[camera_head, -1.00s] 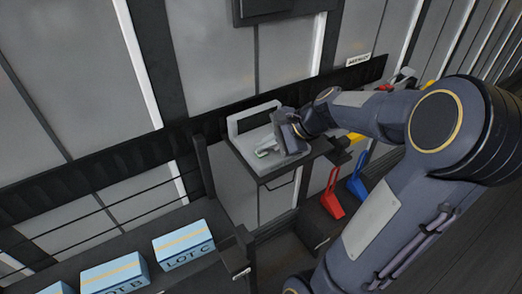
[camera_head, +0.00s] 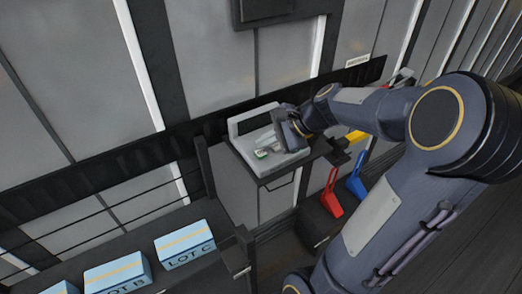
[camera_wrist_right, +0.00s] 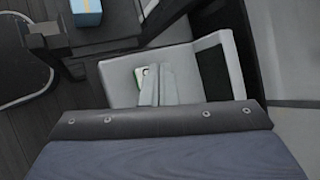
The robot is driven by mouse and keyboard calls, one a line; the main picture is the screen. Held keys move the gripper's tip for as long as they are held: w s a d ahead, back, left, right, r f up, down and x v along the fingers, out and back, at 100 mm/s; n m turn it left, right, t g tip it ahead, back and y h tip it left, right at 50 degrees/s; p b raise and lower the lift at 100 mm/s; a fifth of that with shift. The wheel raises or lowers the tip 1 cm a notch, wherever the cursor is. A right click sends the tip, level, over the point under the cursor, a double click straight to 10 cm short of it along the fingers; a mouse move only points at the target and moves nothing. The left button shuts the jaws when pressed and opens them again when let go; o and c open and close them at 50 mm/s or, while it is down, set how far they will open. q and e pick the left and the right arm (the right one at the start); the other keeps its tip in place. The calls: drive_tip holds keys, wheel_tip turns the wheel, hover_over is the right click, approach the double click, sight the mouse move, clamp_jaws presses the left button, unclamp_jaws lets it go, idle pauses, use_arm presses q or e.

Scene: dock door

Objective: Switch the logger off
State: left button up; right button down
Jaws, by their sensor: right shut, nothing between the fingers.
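The logger (camera_head: 288,160) looks like a light grey unit with a raised back panel, on a small dark stand; it also shows in the right wrist view (camera_wrist_right: 117,78). A small green and white part (camera_head: 262,153) sits on its top face, and it shows beside the fingers in the right wrist view (camera_wrist_right: 139,76). My right gripper (camera_head: 272,149) is shut and empty, its fingertips at or just above this part. I cannot tell whether they touch it. The fingers (camera_wrist_right: 157,86) hide some of the logger's top. My left gripper is not in view.
Blue boxes marked LOT C (camera_head: 185,246) and LOT B (camera_head: 118,274) stand on a dark shelf at lower left. A red handle (camera_head: 332,194) and a blue handle (camera_head: 357,183) are right of the stand, close to my right arm. A wall rises behind.

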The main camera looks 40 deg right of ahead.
sight(265, 153)
drive_tip(key=shift+r, duration=0.1)
wheel_tip(265, 153, up, 5)
drive_tip(key=p, duration=0.4)
drive_tip(key=shift+p, duration=0.4)
drive_tip(key=shift+a, duration=0.1)
drive_tip(key=s+a+f+n+g+h, duration=0.1)
drive_tip(key=s+a+n+g, duration=0.1)
drive_tip(key=s+a+n, duration=1.2)
drive_tip(key=s+n, duration=0.3)
drive_tip(key=n, duration=0.1)
drive_tip(key=shift+a, duration=0.4)
